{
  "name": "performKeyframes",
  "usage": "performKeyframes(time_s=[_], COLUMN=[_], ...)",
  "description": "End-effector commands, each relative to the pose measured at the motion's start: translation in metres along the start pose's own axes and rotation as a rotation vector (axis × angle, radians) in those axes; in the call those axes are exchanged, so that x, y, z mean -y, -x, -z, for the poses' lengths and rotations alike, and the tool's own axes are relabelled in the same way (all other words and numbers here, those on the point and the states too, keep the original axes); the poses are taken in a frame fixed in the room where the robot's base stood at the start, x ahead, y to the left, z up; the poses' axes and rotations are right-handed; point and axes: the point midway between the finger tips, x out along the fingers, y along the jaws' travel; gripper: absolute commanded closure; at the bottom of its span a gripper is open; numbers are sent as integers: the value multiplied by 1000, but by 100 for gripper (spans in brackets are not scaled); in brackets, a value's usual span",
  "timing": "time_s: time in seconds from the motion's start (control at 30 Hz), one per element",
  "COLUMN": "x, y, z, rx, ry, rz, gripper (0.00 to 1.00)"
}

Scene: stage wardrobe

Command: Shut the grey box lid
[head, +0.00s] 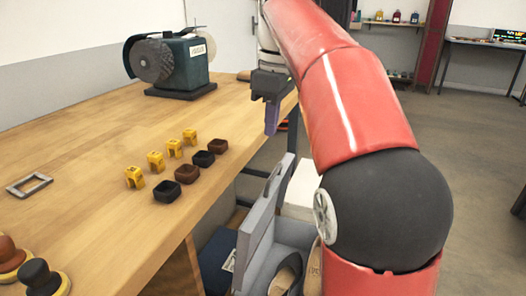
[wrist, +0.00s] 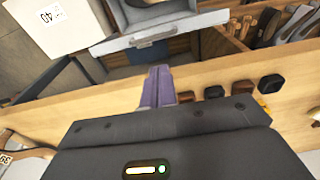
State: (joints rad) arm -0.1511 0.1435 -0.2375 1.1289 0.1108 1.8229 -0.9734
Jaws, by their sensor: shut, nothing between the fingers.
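The grey box (head: 290,236) stands low beside the workbench, in the lower middle of the head view. Its grey lid (head: 257,225) is raised, standing steeply on the bench side, so the box is open. My arm hides part of the box's right side. My gripper (head: 271,125) is shut and empty, with purple fingers pointing down near the bench's right edge. It is above the lid and farther back, apart from it. The fingers also show in the wrist view (wrist: 158,82).
The wooden workbench (head: 90,130) fills the left, with a grinder (head: 175,62) at its back. Several yellow blocks (head: 155,161) and dark and brown pieces (head: 187,173) lie near its edge. A white box (head: 303,183) is behind the grey box. Floor is clear at right.

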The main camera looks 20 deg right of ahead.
Motion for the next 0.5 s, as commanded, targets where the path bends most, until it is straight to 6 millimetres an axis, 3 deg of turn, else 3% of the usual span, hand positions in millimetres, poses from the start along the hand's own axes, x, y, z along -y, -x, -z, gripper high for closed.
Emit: performKeyframes(time_s=[0.17,0.5], x=[-2,-1], y=[-7,-67], z=[3,2], rx=[10,10], ry=[27,25], rz=[8,7], gripper=[100,100])
